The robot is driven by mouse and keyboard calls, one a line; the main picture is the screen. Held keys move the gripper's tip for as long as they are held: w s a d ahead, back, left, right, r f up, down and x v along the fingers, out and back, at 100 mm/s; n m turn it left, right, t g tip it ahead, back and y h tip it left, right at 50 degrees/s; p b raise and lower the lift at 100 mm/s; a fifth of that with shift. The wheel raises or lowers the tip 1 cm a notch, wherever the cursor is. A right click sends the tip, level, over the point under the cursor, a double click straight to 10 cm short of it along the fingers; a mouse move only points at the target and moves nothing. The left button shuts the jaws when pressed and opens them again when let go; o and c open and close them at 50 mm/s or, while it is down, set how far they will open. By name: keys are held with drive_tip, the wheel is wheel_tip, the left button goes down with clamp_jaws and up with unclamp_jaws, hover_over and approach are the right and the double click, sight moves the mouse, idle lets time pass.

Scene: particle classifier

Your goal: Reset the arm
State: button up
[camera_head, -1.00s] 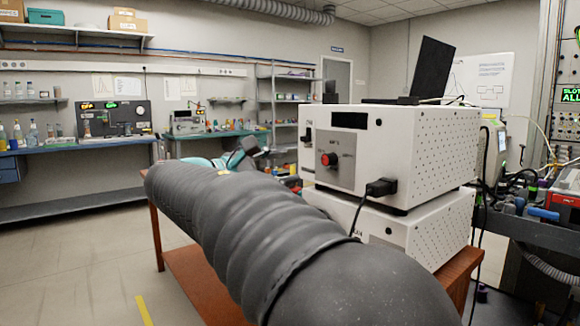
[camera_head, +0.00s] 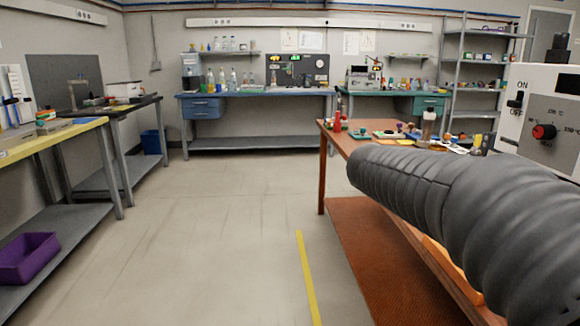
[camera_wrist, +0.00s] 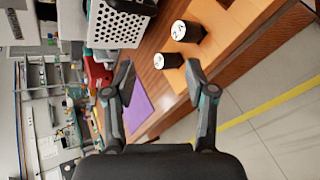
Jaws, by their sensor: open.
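My gripper (camera_wrist: 160,76) shows in the wrist view with its two dark fingers apart and nothing between them. It hangs over a brown wooden table (camera_wrist: 122,57). Two black cylinders with white tops (camera_wrist: 168,61) (camera_wrist: 186,32) stand beyond the fingertips, apart from them. A purple mat (camera_wrist: 140,112) lies on the table between the fingers in the picture. In the head view the gripper does not show, and a thick grey ribbed tube (camera_head: 450,195) covers part of the table (camera_head: 335,138).
A white perforated box (camera_wrist: 118,22) stands close past the left finger. In the head view, white equipment (camera_head: 555,125) stands at the right edge. A side bench (camera_head: 75,130) lines the left, with a purple bin (camera_head: 28,257) below. The floor (camera_head: 220,220) between is clear.

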drive_tip(key=s+a+f+m+t+y, duration=0.1)
drive_tip(key=s+a+f+m+y, duration=0.2)
drive_tip(key=s, duration=0.7)
drive_tip(key=s+a+f+m+t+y, duration=0.1)
drive_tip(key=s+a+f+m+y, duration=0.3)
drive_tip(key=s+a+f+y, duration=0.4)
drive_tip(key=shift+s+a+f+m, duration=0.3)
drive_tip(key=shift+s+a+f, duration=1.1)
drive_tip(key=shift+a, duration=0.8)
